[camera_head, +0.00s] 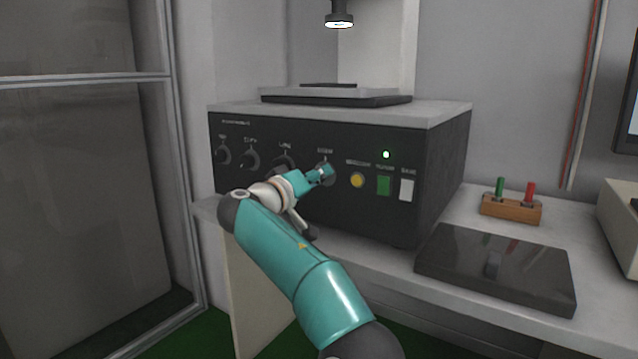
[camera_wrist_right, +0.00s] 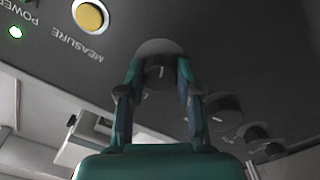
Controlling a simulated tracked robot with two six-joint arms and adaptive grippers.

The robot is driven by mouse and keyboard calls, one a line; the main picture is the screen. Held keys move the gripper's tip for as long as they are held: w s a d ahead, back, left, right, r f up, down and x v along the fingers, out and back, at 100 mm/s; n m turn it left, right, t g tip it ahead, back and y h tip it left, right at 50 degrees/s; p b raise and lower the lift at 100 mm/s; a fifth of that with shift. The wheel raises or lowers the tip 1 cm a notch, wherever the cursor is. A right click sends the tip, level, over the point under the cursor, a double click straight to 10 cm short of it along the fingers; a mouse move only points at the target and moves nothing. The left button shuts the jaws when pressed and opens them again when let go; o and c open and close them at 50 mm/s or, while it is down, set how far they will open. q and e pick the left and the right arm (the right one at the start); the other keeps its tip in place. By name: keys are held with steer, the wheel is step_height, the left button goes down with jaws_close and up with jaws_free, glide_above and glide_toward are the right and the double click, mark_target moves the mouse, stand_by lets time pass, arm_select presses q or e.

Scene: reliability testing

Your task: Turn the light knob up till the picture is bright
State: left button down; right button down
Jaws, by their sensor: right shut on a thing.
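The black instrument box (camera_head: 300,205) has a row of several dark knobs on its front. My right gripper (camera_head: 322,174) is at the rightmost knob (camera_head: 323,162), the one nearest the yellow button. In the right wrist view, my right gripper (camera_wrist_right: 158,78) has its two fingers on either side of this knob (camera_wrist_right: 160,48), shut on it. The knob label is too blurred to read for sure. The other knobs, such as the second from left (camera_head: 250,158), are free. A screen (camera_head: 628,110) is cut off at the right edge; its picture is not visible. My left gripper is out of view.
A yellow button (camera_head: 357,180), a green button (camera_head: 384,185) and a white switch (camera_head: 406,190) sit right of the held knob. A green lamp (camera_head: 386,154) is lit. A dark flat slab (camera_head: 495,268) and a wooden block (camera_head: 511,209) with green and red pegs stand on the bench.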

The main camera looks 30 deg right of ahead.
steer(key=shift+w+a+f+m, duration=0.2)
steer(key=shift+a+f+m, duration=0.15)
steer(key=shift+m, duration=0.05)
stand_by(0.4)
steer(key=c, duration=0.8)
jaws_free()
steer(key=shift+o, duration=0.2)
steer(key=shift+d+r, duration=0.15)
steer(key=shift+s, duration=0.1)
steer(key=v, duration=1.2)
